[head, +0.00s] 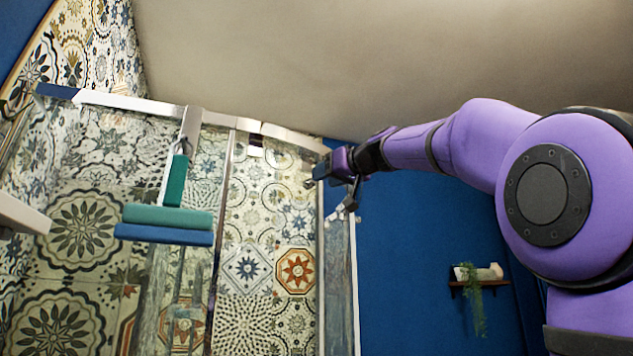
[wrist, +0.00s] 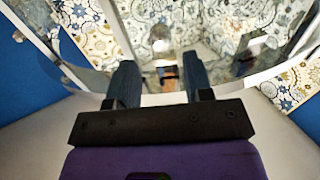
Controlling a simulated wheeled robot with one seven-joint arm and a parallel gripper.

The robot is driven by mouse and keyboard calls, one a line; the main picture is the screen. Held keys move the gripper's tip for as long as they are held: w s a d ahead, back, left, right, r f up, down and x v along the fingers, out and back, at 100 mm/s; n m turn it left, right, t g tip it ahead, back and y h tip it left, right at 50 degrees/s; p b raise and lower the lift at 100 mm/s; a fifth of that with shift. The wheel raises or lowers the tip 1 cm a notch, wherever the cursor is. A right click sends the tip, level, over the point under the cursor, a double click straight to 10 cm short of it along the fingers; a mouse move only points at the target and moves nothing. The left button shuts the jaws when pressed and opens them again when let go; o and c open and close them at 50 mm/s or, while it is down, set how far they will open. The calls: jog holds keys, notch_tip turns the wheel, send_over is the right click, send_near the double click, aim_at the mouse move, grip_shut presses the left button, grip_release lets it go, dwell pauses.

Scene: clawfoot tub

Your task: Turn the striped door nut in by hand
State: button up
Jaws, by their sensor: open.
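My gripper (head: 318,172) is at the upper right corner of the glass enclosure, by the end of its top rail. In the wrist view my gripper (wrist: 160,72) has its two dark blue fingers apart, with a clear gap between them. The striped door nut cannot be made out for certain in either view. A small brown and grey patch shows beyond the gap between the fingers, too small to identify.
A pale metal top rail (head: 150,105) runs above the glass. A metal bracket (head: 191,125) hangs from it, with teal (head: 165,216) and blue (head: 160,236) bars below. A small wall shelf (head: 497,284) with a trailing plant (head: 474,300) is at the lower right, on a blue wall.

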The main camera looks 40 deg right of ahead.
jog(key=shift+w+a, duration=0.15)
jog(key=shift+w, duration=0.85)
jog(key=shift+w+a, duration=0.1)
jog(key=shift+w, duration=0.9)
jog(key=c, duration=0.7)
jog(key=m, duration=1.3)
jog(key=shift+m, duration=0.3)
jog(key=o, duration=0.7)
jog(key=shift+c, duration=0.2)
jog(key=s, duration=0.6)
jog(key=shift+d, duration=0.4)
